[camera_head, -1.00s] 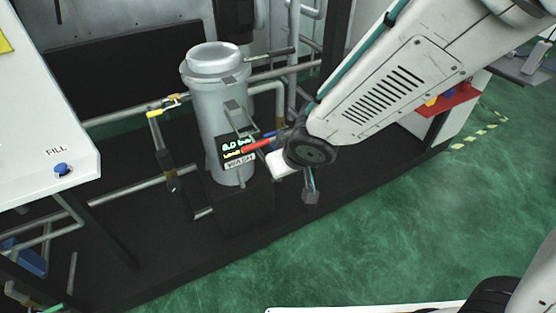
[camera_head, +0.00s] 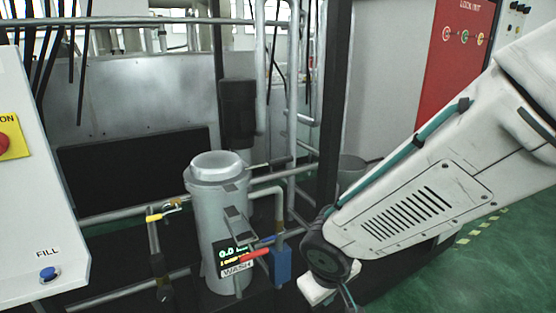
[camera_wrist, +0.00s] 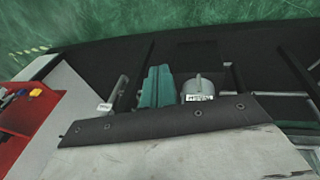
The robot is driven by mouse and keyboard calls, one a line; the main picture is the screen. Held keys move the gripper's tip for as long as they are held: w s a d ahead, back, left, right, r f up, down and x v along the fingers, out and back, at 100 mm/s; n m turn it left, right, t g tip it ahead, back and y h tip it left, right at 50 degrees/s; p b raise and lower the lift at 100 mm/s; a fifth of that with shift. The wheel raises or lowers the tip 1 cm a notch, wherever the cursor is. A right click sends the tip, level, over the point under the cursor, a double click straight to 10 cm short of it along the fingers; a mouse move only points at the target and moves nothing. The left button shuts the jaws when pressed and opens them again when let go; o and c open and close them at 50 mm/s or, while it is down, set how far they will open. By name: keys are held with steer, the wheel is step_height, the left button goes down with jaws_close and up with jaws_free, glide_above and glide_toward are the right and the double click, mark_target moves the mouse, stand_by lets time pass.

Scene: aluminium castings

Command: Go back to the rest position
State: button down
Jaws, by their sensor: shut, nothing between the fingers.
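My arm comes in from the right in the head view. Its dark wrist joint is low in the picture, just right of the grey upright vessel (camera_head: 212,225). My gripper (camera_head: 347,298) shows only in small part below that joint, at the bottom edge. It is shut and I see nothing held in it. The vessel has a small display that appears to read 0.0, a WASH label (camera_head: 237,268) and a red-handled lever (camera_head: 255,254). The wrist view looks down past a dark bolted strip (camera_wrist: 150,124); no fingers are clear there.
A white panel (camera_head: 40,210) with a blue FILL button (camera_head: 48,273) stands at the left. Pipes and a dark post (camera_head: 334,100) are behind the vessel. A red lockout board (camera_head: 458,50) is at the back right. Green floor (camera_head: 480,265) is clear at the lower right.

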steer(key=s+d+r+m+g+y, duration=0.1)
steer(key=s+d+r+m, duration=0.5)
steer(key=s+d+r, duration=0.9)
steer(key=shift+s+d+r+g, duration=0.25)
steer(key=shift+d+r+g, duration=0.15)
steer(key=shift+d+r, duration=0.4)
